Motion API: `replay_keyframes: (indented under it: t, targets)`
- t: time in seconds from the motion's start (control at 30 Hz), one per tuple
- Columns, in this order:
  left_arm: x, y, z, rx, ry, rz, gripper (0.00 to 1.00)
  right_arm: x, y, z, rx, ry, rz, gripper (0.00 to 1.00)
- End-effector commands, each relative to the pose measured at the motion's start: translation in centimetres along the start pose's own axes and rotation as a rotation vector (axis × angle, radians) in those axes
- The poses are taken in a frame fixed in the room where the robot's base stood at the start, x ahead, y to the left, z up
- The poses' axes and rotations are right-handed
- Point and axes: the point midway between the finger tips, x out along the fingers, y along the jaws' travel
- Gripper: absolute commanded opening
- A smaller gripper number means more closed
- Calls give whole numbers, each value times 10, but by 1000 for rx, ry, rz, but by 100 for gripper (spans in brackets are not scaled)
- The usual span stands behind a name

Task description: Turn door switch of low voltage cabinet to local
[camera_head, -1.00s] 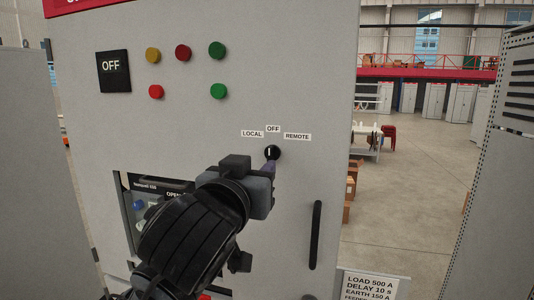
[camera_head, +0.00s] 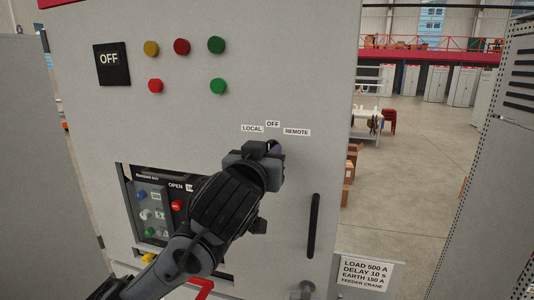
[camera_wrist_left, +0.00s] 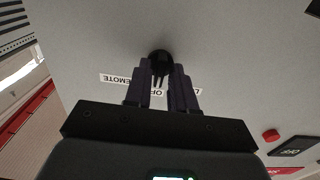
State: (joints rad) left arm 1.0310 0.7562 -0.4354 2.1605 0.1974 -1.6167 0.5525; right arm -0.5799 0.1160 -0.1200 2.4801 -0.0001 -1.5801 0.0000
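The door switch is a black round knob (camera_wrist_left: 160,60) on the grey cabinet door (camera_head: 310,60). In the head view it sits below the labels LOCAL (camera_head: 252,128), OFF (camera_head: 273,124) and REMOTE (camera_head: 297,132), and is mostly hidden by my left gripper (camera_head: 275,148). In the left wrist view, my left gripper's two dark fingers (camera_wrist_left: 167,78) reach to the knob, one on each side of its handle, with a gap between them. I cannot tell whether they touch it. The handle's pointing direction is hard to see. My right gripper is not in view.
Coloured buttons (camera_head: 181,46) and a black OFF panel (camera_head: 112,64) are at the upper left of the door. A vertical black door handle (camera_head: 314,226) is right of my arm. A breaker panel (camera_head: 150,205) lies behind it. Another cabinet (camera_head: 500,150) stands at right.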

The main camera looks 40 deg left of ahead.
Motion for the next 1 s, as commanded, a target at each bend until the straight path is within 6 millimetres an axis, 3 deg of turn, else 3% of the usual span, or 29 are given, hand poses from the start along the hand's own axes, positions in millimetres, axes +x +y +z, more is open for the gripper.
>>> replay_keyframes:
  t: [0.03,0.13,0.57,1.0]
  targets:
    - [0,0,0,0,0,0,16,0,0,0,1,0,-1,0]
    - [0,0,0,0,0,0,1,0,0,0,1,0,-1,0]
    - [0,0,2,-36,1,1,0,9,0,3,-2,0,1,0]
    - [-1,0,7,-335,3,2,0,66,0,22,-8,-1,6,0]
